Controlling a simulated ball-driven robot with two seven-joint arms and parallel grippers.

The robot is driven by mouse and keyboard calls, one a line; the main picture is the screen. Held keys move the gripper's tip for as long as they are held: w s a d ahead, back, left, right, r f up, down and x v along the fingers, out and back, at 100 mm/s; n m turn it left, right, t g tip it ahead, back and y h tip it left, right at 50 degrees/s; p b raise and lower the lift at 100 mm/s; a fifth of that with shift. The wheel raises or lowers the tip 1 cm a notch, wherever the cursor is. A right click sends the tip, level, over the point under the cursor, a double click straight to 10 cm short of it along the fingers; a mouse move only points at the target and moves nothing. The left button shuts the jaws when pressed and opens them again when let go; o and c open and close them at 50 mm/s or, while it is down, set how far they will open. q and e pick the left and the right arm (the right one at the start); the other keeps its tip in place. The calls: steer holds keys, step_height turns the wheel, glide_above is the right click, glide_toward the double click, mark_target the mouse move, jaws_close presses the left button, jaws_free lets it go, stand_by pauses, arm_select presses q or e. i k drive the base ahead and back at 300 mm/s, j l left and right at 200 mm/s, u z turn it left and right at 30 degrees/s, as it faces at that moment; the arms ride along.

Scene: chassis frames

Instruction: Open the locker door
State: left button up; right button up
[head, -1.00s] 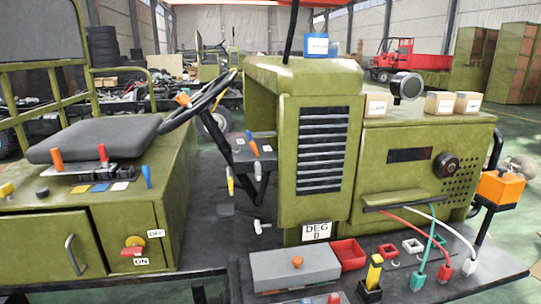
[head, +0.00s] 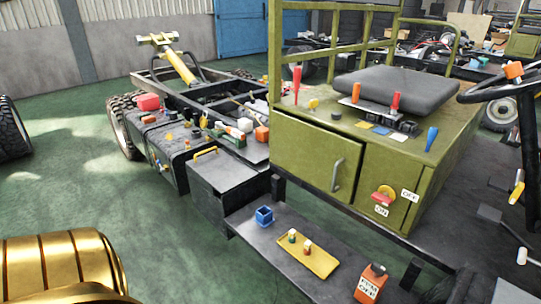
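The locker door (head: 308,158) is the olive-green panel on the front of the seat box, right of the middle in the head view. It looks shut, with a thin dark line along its top and right edges. Its curved grey upright handle (head: 337,175) is near its right edge. Neither of my grippers is in view. A gold rounded part of my own body fills the lower left corner.
Green floor lies open at left.

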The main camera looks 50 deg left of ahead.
mark_target(329, 161)
steer(key=u, duration=1.2)
